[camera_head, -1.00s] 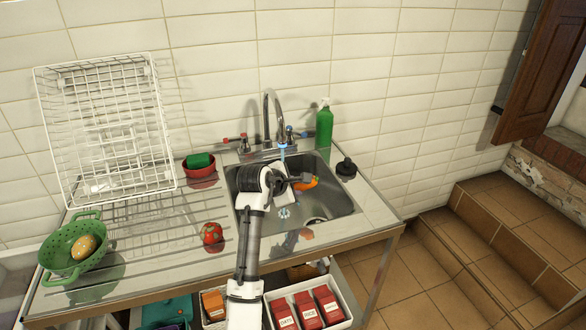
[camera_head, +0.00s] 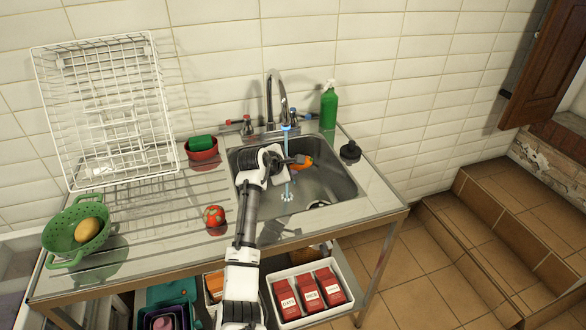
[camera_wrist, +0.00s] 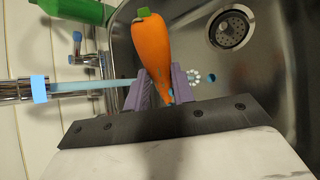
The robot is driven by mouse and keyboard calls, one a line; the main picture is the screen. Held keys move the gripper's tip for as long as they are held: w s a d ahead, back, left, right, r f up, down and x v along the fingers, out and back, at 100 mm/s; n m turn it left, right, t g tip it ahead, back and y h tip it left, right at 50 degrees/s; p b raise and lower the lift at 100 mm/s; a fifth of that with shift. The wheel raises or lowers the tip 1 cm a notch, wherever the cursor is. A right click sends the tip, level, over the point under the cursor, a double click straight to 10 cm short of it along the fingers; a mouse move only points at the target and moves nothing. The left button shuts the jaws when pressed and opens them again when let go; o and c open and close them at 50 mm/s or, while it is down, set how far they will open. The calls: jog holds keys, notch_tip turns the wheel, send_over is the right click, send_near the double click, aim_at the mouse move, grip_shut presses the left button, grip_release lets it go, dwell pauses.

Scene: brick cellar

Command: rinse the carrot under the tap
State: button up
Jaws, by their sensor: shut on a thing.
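The orange carrot (camera_head: 304,163) is in my gripper (camera_head: 294,160), over the sink basin (camera_head: 335,183) and below the tap (camera_head: 270,98). In the wrist view my gripper's purple fingers (camera_wrist: 160,84) are shut on the narrow end of the carrot (camera_wrist: 152,45); its green-topped end points away. A blue water stream (camera_head: 288,178) runs from the tap's blue-ringed outlet down to the basin floor. The stream (camera_wrist: 90,84) also shows in the wrist view, passing out of sight at the fingers and carrot. I cannot tell whether it touches the carrot.
A green soap bottle (camera_head: 328,106) and a black plug (camera_head: 350,151) stand beside the basin. A red bowl with a green sponge (camera_head: 200,142), a red tomato-like item (camera_head: 214,216), a green colander (camera_head: 60,238) and a white rack (camera_head: 108,112) are on the left.

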jog(key=w+a+b, duration=0.1)
jog(key=w+a, duration=0.1)
jog(key=w, duration=0.4)
jog(key=shift+w+b, duration=0.25)
jog(key=shift+b, duration=0.1)
dwell(1.5)
jog(key=s+d+p, duration=0.2)
jog(key=s+d, duration=0.1)
jog(key=s, duration=0.8)
notch_tip(320, 180, up, 12)
jog(key=shift+w+d, duration=0.2)
jog(key=shift+w, duration=0.05)
dwell(0.5)
dwell(0.4)
